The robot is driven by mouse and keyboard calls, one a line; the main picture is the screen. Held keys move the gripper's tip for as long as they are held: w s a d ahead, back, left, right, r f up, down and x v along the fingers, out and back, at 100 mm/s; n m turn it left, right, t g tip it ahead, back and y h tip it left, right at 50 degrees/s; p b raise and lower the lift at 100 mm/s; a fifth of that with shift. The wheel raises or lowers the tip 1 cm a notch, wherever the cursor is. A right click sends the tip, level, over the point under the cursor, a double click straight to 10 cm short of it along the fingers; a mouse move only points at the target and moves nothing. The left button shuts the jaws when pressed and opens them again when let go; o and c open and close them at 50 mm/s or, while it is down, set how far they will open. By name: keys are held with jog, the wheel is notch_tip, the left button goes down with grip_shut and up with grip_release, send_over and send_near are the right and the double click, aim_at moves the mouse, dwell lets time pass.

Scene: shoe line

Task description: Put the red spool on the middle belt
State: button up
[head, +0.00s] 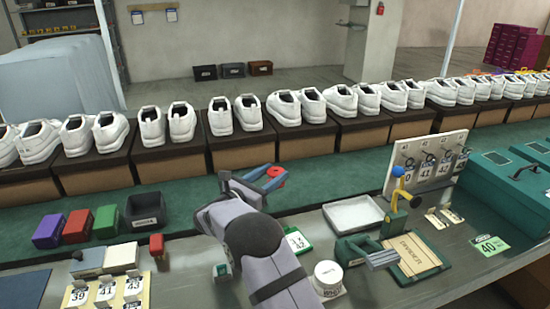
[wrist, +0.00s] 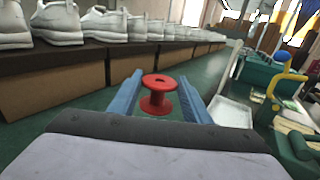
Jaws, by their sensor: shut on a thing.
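The red spool (head: 276,171) is between the blue fingertips of my gripper (head: 277,174), over the green belt (head: 330,186) in the head view. In the wrist view the red spool (wrist: 158,97) is upright, with its round top flange and hole showing. My gripper (wrist: 160,92) is shut on it, one blue finger on each side. The green belt (wrist: 212,68) lies below and behind it. I cannot tell whether the spool's bottom touches the belt.
A row of white shoes (head: 285,107) on brown boxes (head: 305,141) runs behind the belt. The belt right of the spool is clear.

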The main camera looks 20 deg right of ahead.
jog(key=shift+w+d+r+b, duration=0.2)
jog(key=shift+w+d+b, duration=0.1)
jog(key=shift+d+b, duration=0.15)
jog(key=shift+w+d+r+b, duration=0.2)
jog(key=shift+w+d+b, duration=0.1)
jog(key=shift+d, duration=0.15)
jog(key=shift+f, duration=5)
jog(key=shift+f, duration=0.15)
jog(key=o, duration=1)
